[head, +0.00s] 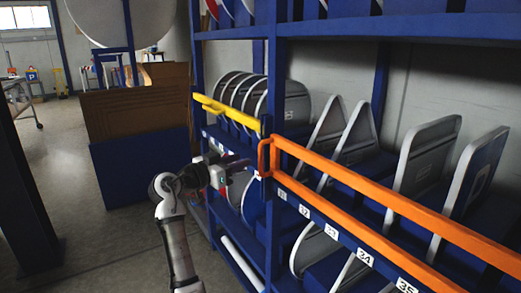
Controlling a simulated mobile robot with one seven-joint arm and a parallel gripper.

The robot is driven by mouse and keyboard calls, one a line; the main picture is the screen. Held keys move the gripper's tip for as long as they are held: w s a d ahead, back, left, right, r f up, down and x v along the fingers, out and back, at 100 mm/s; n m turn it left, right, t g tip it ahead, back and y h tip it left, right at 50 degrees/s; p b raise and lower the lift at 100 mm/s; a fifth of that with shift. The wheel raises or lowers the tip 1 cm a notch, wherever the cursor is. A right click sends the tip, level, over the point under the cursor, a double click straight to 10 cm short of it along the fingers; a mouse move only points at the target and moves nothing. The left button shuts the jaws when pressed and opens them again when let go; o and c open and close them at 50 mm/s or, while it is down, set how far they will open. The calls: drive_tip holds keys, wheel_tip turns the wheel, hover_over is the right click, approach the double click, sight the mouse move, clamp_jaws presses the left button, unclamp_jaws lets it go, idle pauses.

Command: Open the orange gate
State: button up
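The orange gate (385,198) is a long two-rail frame across the front of the blue shelf, running from the middle of the head view to the lower right edge. It lies along the shelf front, over the row of number labels. Its left end has an orange looped handle (263,157) beside a blue upright. My gripper (246,164) is just left of this handle, at about its height, pointing right towards it. Its fingers are dark and small against the shelf, so I cannot tell whether they are open or touch the handle.
A yellow gate (228,112) crosses the shelf bay left of the orange one, just above my gripper. Round and angular grey-backed signs (428,155) stand behind the gates. Brown boards (135,112) and a blue panel (140,168) stand at left. The floor (95,235) before them is clear.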

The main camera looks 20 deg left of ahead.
drive_tip(key=p, duration=0.2)
hover_over(261, 171)
drive_tip(key=shift+w+a, duration=0.15)
drive_tip(key=shift+w, duration=0.25)
clamp_jaws()
